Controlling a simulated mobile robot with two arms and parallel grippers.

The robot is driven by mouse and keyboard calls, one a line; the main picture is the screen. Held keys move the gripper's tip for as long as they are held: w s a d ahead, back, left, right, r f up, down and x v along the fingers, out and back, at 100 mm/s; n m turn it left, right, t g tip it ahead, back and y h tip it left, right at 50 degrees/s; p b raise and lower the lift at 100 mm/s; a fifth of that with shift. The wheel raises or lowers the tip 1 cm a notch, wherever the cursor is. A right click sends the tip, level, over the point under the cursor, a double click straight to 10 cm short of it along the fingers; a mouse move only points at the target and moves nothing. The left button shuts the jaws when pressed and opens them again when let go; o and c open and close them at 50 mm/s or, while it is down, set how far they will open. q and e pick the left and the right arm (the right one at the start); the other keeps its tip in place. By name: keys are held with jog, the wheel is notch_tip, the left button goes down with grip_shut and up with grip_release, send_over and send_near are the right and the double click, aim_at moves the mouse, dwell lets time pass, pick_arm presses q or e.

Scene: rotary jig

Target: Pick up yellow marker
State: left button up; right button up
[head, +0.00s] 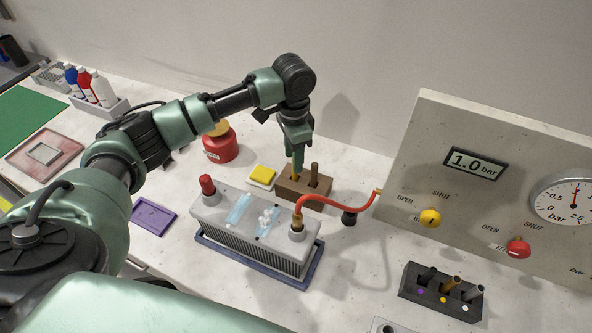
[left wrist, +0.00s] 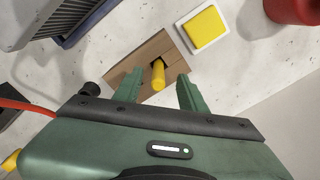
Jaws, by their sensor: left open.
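The yellow marker (left wrist: 158,75) stands in a hole of a brown wooden block (left wrist: 126,70). In the head view the block (head: 288,190) sits behind the grey finned box, and the marker (head: 294,172) is mostly covered by my gripper. My left gripper (left wrist: 157,88) is open, with one green finger on each side of the marker. I cannot tell whether either finger touches it. In the head view the left gripper (head: 297,150) points down over the block. My right gripper is not in view.
A grey finned box (head: 250,235) with an orange hose (head: 340,206) stands in front of the block. A yellow pad (head: 262,174) and a red container (head: 220,147) are to the left. A gauge panel (head: 480,180) stands right. A dark holder (head: 440,292) sits front right.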

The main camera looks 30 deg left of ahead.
pick_arm(q)
notch_tip(320, 180, down, 5)
jog(key=shift+d+r+p, duration=0.15)
jog(key=shift+p, duration=0.7)
jog(key=shift+f, duration=0.3)
grip_shut()
jog(key=shift+r, duration=0.15)
